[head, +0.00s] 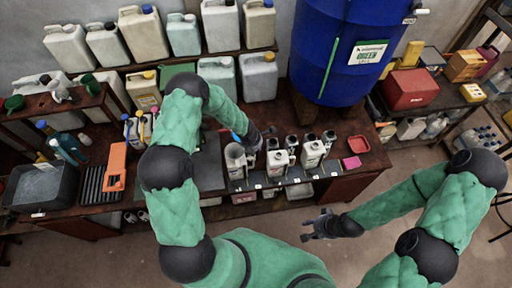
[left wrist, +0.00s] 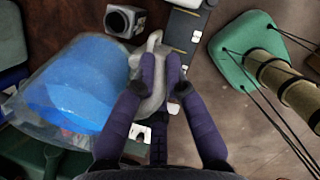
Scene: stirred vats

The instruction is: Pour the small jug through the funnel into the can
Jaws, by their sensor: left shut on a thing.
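My left gripper (left wrist: 163,72) is shut on the pale grey handle of the small jug (left wrist: 145,88) in the left wrist view. The jug's body is clear and holds bright blue liquid. In the head view the left gripper (head: 258,138) is over the bench, with a bit of blue beside it; most of the jug is hidden by my arm. A grey wide-mouthed vessel (head: 235,160), perhaps the funnel on a can, stands just below it. A labelled metal can (head: 312,155) stands farther right. My right gripper (head: 318,228) is empty and open, clear of the bench.
Several metal cans and small cylinders stand close together on the bench. A square can with a round opening (left wrist: 125,20) shows in the left wrist view. A large blue vat (head: 335,50) stands behind.

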